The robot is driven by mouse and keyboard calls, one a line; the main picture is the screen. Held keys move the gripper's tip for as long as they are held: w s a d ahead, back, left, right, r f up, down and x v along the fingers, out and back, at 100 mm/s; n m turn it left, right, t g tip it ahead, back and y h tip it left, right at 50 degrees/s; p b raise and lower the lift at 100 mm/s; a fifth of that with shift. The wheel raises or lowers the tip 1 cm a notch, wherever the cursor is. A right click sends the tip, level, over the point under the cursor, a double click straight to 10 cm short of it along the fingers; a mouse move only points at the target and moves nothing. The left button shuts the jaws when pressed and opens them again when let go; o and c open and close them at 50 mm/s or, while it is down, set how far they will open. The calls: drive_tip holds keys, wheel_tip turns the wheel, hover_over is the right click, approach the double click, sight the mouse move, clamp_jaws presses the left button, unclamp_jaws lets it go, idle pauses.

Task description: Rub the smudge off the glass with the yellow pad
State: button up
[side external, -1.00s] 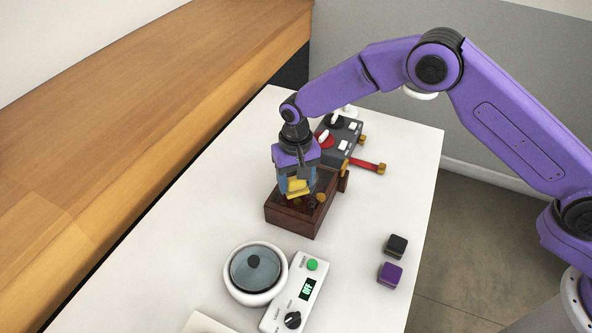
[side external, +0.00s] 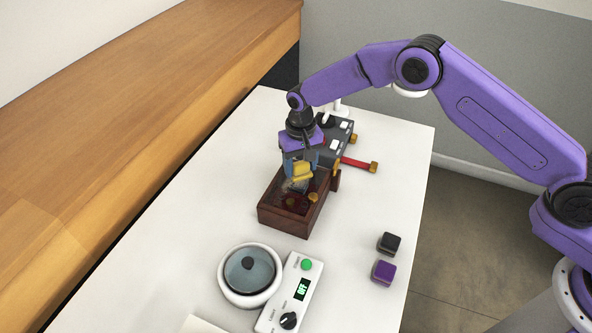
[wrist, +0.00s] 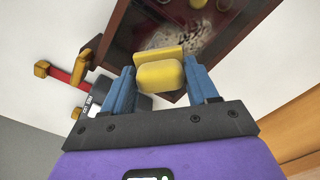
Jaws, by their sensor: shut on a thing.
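My gripper (wrist: 162,88) is shut on the yellow pad (wrist: 160,74), which sits between its blue fingers. The pad also shows in the side view (side external: 302,171), over the far part of a dark wooden box (side external: 283,222) with a glass top (side external: 277,199). A pale, speckled smudge (wrist: 180,40) shows on the glass just beyond the pad in the wrist view. The pad and fingers hide part of the glass. I cannot tell whether the pad touches it.
A grey control box (side external: 335,138) with a red bar (side external: 357,164) stands behind. A round lidded pot (side external: 249,272) and white control panel (side external: 291,292) are in front. Black (side external: 390,242) and purple (side external: 384,271) cubes lie right. The table between is clear.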

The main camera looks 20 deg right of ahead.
sight(287, 196)
drive_tip(key=shift+w+d, duration=0.6)
drive_tip(key=shift+d, duration=0.05)
drive_tip(key=shift+s+a, duration=3.25)
drive_tip(key=shift+a, duration=0.25)
drive_tip(key=shift+w+d, duration=3.5)
drive_tip(key=shift+w, duration=0.1)
drive_tip(key=shift+s+a, duration=3.6)
wheel_tip(287, 196, up, 8)
drive_tip(key=shift+w+d+r, duration=0.1)
